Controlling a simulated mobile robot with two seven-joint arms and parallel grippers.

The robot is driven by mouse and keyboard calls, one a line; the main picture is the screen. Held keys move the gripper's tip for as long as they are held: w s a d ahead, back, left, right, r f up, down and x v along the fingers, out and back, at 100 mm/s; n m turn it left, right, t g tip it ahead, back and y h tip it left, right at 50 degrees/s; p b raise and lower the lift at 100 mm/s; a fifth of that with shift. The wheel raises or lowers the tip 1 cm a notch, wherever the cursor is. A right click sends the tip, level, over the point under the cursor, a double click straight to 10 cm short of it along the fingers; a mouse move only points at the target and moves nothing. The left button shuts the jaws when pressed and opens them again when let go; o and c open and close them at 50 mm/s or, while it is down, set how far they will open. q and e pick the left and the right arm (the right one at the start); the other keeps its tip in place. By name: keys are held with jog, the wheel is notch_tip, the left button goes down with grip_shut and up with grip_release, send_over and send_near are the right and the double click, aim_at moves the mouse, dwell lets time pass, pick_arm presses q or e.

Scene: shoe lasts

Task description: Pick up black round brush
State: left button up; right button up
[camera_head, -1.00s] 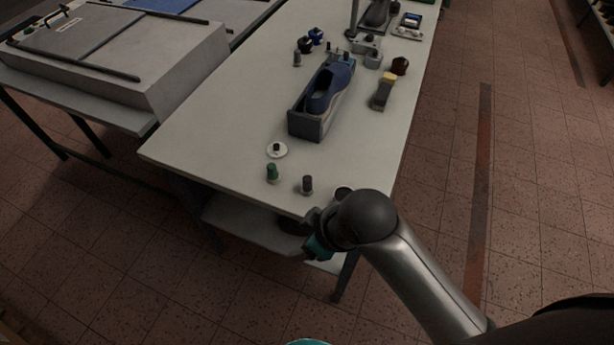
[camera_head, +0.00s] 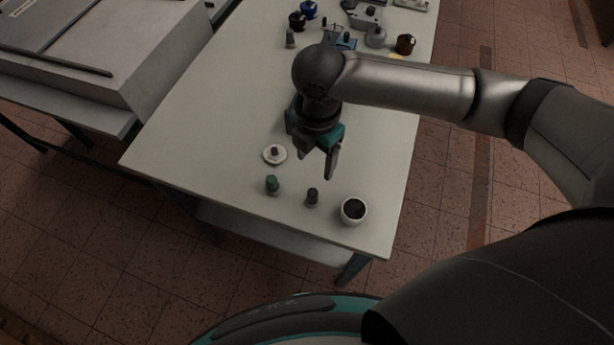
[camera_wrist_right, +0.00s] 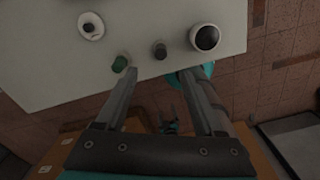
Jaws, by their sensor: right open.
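A small dark upright cylinder (camera_head: 312,197), which looks like the black round brush, stands near the front edge of the table. In the right wrist view it (camera_wrist_right: 160,51) appears just beyond the fingertips, roughly midway between them. My right gripper (camera_head: 318,162) is open and empty, pointing down above the table, behind the brush in the head view. The gripper (camera_wrist_right: 160,75) shows both fingers spread in the wrist view. They are apart from the brush.
A green-topped piece (camera_head: 272,184) stands left of the brush and a white cup with dark contents (camera_head: 353,211) right of it. A white disc with a dark knob (camera_head: 274,154) lies behind. Several tools stand farther back on the pale table (camera_head: 200,130). My right arm hides the blue shoe.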

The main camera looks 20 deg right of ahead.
send_over(313, 192)
jog(key=f, duration=0.5)
jog(key=shift+s+d, duration=0.15)
jog(key=shift+d, duration=0.05)
notch_tip(313, 192, down, 4)
jog(key=shift+b, duration=0.45)
jog(key=shift+f, duration=0.4)
jog(key=f, duration=0.4)
jog(key=shift+a+f, duration=0.1)
jog(key=shift+a, duration=0.1)
jog(key=shift+f, duration=0.4)
pick_arm(q)
jog(key=s, duration=0.1)
jog(key=s+f, duration=0.1)
jog(key=s, duration=0.1)
jog(key=shift+a+f, duration=0.1)
jog(key=shift+f, duration=0.15)
pick_arm(e)
jog(key=shift+c, duration=0.5)
pick_arm(q)
jog(key=shift+s, duration=0.1)
pick_arm(e)
grip_shut()
